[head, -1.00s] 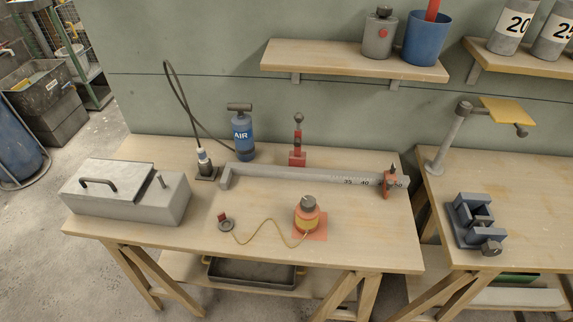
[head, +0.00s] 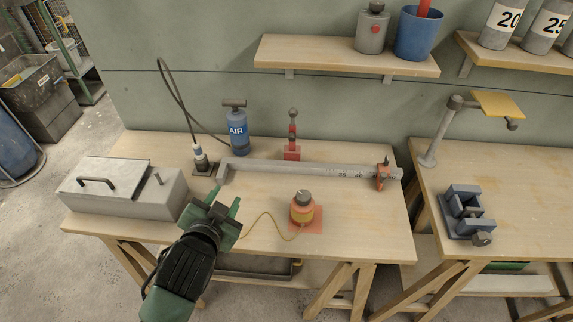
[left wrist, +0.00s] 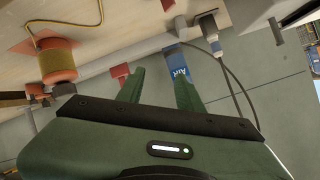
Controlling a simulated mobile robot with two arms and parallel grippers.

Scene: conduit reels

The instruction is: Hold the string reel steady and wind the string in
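The string reel (head: 303,211), orange and yellow with a grey knob on top, stands upright on a red square pad (head: 304,226) on the workbench. It also shows in the left wrist view (left wrist: 59,62). The yellow string (head: 262,215) runs from the reel leftwards along the bench; my left arm hides its far end in the head view. A small reddish piece (left wrist: 167,4) at the top edge of the left wrist view may be that end. My left gripper (head: 225,197) is open and empty, above the bench left of the reel. My right gripper is not in view.
A grey box (head: 125,187) with a handle stands at the bench's left. Behind are a blue air pump (head: 237,132), a red stand (head: 292,150) and a long grey measuring bar (head: 300,171). A blue vise (head: 466,212) is on the right bench. The bench right of the reel is clear.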

